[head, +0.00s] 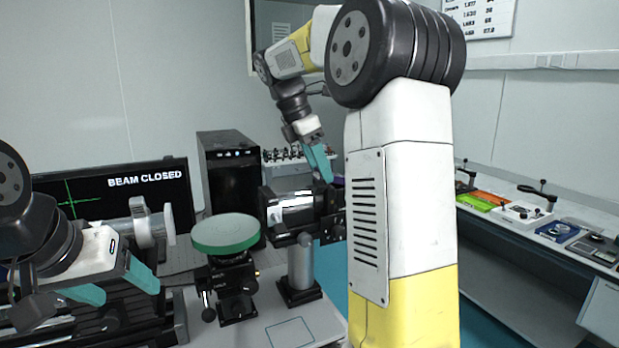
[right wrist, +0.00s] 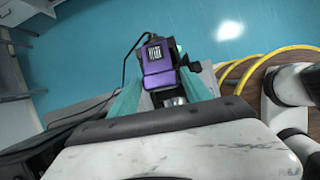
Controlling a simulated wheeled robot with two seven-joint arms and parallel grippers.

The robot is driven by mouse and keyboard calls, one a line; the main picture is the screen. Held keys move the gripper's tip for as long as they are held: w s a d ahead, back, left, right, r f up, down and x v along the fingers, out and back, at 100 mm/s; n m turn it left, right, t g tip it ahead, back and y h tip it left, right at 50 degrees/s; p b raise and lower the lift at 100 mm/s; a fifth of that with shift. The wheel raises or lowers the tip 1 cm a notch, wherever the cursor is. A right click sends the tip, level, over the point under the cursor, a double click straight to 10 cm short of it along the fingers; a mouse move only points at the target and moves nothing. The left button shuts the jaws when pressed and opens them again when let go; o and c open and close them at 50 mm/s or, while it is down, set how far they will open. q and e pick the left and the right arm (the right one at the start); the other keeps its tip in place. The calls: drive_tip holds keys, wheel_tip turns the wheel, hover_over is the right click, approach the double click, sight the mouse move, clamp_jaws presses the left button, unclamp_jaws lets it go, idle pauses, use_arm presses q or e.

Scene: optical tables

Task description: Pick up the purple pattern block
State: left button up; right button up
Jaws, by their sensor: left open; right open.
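The purple pattern block (right wrist: 157,58) shows in the right wrist view, with a black part bearing a white striped pattern on its top. My right gripper (right wrist: 160,92) is open, its teal fingers to the left and right of the block's lower part; I cannot tell whether they touch it. In the head view, my right gripper (head: 319,162) is behind the black cylindrical device, and only a small purple patch (head: 338,182) shows beside it, largely hidden. My left gripper (head: 122,284) is open and empty at the lower left.
A green-topped round stage (head: 226,233) and a black cylindrical device on a post (head: 300,262) stand in front. A black computer tower (head: 230,175) and a monitor (head: 120,190) are behind. The right wrist view shows a dark cable (right wrist: 95,108) left of the block and yellow hoses (right wrist: 240,68) at right.

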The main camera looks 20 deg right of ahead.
drive_tip(key=c, duration=1.2)
drive_tip(key=shift+r, duration=0.1)
